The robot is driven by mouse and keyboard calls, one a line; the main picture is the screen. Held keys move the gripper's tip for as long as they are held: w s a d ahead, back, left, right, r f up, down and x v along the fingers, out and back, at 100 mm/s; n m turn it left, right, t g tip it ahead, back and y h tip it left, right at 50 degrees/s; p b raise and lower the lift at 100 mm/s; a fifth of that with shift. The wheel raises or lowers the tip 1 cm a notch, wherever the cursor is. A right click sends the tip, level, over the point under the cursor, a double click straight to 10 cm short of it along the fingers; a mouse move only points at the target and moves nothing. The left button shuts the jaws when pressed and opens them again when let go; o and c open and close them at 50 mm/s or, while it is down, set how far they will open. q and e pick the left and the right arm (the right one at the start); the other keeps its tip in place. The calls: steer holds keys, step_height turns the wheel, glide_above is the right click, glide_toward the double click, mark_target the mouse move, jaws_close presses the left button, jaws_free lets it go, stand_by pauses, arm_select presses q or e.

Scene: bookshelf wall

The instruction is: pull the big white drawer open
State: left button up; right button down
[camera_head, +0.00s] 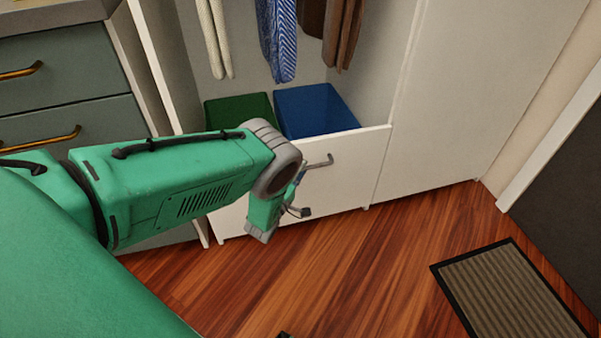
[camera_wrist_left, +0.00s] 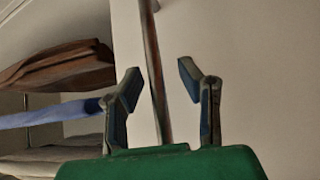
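The big white drawer (camera_head: 345,172) is low in the closet, and a green bin (camera_head: 235,108) and a blue bin (camera_head: 312,110) show behind the top of its front. Its metal handle (camera_head: 322,162) sticks out from the front, partly hidden by my left arm. My left gripper (camera_head: 299,195) is in front of the drawer at the handle. In the left wrist view, its two fingers (camera_wrist_left: 163,95) are spread apart, with the handle bar (camera_wrist_left: 152,65) running between them and gaps on both sides. My right gripper is not seen.
Grey-green drawers (camera_head: 65,70) with brass handles stand on the left. Clothes (camera_head: 279,38) hang above the bins. A tall white panel (camera_head: 470,90) stands right of the drawer. The wooden floor (camera_head: 345,260) in front is clear, with a doormat (camera_head: 510,295) at the lower right.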

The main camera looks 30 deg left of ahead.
arm_select(q)
steer(key=shift+d+r, duration=0.2)
steer(key=shift+d, duration=0.1)
steer(key=shift+a+f, duration=0.1)
steer(key=shift+a, duration=0.05)
steer(key=c, duration=0.6)
steer(key=shift+a+f, duration=0.1)
steer(key=shift+a, duration=0.15)
jaws_close()
steer(key=shift+d, duration=0.15)
